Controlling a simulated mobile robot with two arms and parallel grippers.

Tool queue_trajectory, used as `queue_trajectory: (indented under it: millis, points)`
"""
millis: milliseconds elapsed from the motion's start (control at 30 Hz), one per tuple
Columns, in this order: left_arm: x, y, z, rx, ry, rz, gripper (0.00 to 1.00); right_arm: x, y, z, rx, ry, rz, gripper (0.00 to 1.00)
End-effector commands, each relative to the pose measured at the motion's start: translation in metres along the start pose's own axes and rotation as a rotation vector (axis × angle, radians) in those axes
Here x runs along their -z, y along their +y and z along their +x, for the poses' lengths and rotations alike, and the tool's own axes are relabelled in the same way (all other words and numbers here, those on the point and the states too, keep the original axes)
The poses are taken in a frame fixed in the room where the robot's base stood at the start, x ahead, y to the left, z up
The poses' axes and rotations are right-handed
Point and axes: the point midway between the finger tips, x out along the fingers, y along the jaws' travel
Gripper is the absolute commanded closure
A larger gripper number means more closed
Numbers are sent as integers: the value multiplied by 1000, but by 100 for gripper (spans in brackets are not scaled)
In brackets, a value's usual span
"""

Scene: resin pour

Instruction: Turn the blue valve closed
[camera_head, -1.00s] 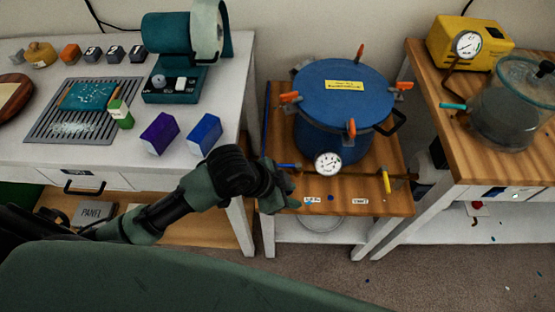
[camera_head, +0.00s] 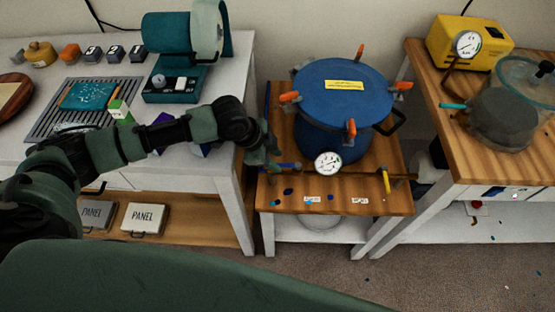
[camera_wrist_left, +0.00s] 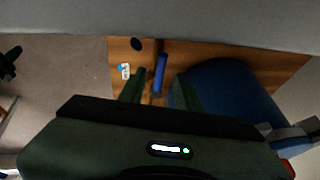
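The blue valve (camera_head: 289,165) is a short blue handle at the left end of the pipe in front of the blue pressure pot (camera_head: 345,100). It lies roughly along the pipe. My left gripper (camera_head: 270,157) is at the left edge of the pot's wooden stand, beside this handle. In the left wrist view the blue valve handle (camera_wrist_left: 160,72) shows in the gap between the two spread fingers of my left gripper (camera_wrist_left: 160,92). I see no finger clearly touching it. My right gripper is in neither view.
A pressure gauge (camera_head: 328,163) and a yellow valve handle (camera_head: 386,181) sit further right on the pipe. The pot has orange clamps around its lid. A white table (camera_head: 60,155) stands left, and a wooden-topped bench (camera_head: 465,160) stands right.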

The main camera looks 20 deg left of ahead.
Motion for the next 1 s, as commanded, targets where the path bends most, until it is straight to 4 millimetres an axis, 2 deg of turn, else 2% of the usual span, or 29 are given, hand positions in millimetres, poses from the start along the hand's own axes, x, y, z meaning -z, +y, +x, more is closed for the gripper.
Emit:
queue_trajectory:
  millis: [200, 467, 500, 600, 1000]
  points:
    - [0, 0, 19, 1, -1, -1, 67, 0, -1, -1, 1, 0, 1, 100]
    - [0, 0, 22, 1, -1, 0, 67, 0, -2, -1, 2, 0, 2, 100]
    - [0, 0, 22, 1, -1, 0, 72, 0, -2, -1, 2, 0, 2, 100]
    - [0, 0, 21, 1, -1, 0, 100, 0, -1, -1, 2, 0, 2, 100]
    - [0, 0, 21, 1, -1, 0, 100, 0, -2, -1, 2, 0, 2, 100]
